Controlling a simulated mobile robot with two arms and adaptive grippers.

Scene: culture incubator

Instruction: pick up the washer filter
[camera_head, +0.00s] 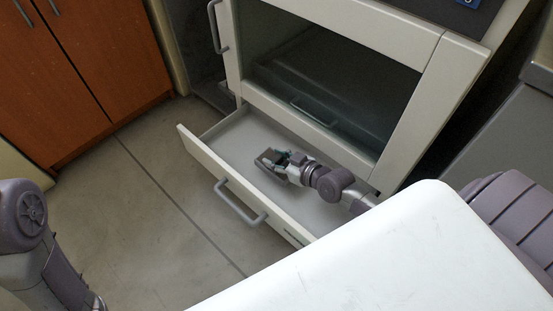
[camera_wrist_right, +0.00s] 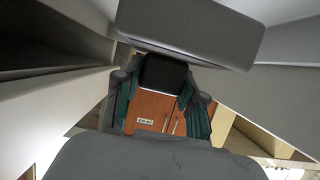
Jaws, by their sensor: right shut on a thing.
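The washer filter appears as a small grey piece (camera_head: 267,157) at the tip of my right gripper (camera_head: 281,163), over the open white drawer. In the right wrist view a wide grey block (camera_wrist_right: 195,30) with a black part (camera_wrist_right: 163,74) shows between the teal finger pads, and it looks like the filter. My right gripper (camera_wrist_right: 160,100) is shut on it. In the head view I cannot tell whether the filter touches the drawer floor. My left arm shows at the lower left, but its gripper is out of view.
The open drawer (camera_head: 245,190) has a grey handle (camera_head: 240,203) and a low front wall close to my right gripper. A white appliance (camera_head: 350,45) with a dark glass window stands above it. Brown cabinets (camera_head: 75,75) stand at left. The floor between is clear.

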